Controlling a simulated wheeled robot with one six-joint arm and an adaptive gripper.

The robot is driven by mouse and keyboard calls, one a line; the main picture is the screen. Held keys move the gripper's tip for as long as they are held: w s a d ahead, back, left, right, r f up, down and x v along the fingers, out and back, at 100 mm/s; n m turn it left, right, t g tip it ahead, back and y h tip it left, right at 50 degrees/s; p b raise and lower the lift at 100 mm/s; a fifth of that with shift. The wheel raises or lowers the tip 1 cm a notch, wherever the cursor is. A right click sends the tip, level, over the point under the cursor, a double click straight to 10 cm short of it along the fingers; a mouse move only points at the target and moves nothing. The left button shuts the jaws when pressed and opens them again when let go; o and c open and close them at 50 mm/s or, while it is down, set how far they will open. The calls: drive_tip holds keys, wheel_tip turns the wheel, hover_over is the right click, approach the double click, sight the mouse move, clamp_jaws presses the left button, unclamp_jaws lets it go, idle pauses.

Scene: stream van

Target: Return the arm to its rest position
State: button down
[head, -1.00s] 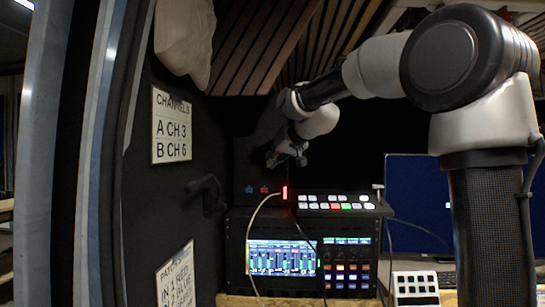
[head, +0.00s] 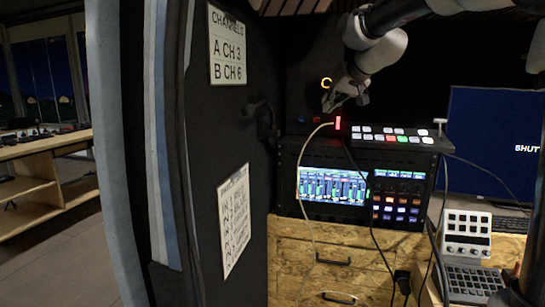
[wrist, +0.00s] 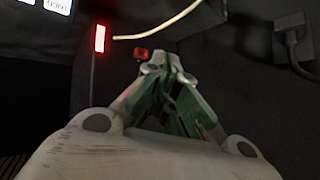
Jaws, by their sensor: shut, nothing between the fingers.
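My arm reaches in from the top right of the head view, and my gripper (head: 328,104) hangs in front of the dark back wall, just above the red-lit end of a pale cable. In the wrist view my gripper (wrist: 165,66) has its green-grey fingers drawn together at the tips, with nothing between them. The red light (wrist: 99,38) and the pale cable (wrist: 158,30) lie beyond the fingertips there. Much of my arm is cut off by the top edge of the head view.
A button panel (head: 393,137) stands on the equipment rack, above a lit screen (head: 333,186). Cables hang down the rack front. A door-side panel with a channel sign (head: 228,45) stands close on the left. A monitor (head: 490,150) and keypad (head: 466,235) are at right.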

drive_tip(key=s+d+f+g+h, duration=0.1)
drive_tip(key=s+d+f, duration=0.4)
drive_tip(key=s, duration=0.8)
drive_tip(key=s+d+f+g+h, duration=0.1)
drive_tip(key=s+d+f, duration=0.3)
drive_tip(key=s, duration=0.9)
drive_tip(key=s+d+f+m+g+h, duration=0.1)
drive_tip(key=s+d+f+g, duration=0.2)
drive_tip(key=s+f, duration=0.6)
drive_tip(key=s+d, duration=0.2)
drive_tip(key=s, duration=0.2)
drive_tip(key=shift+s+d+f+g+h, duration=0.3)
drive_tip(key=shift+f+h, duration=0.1)
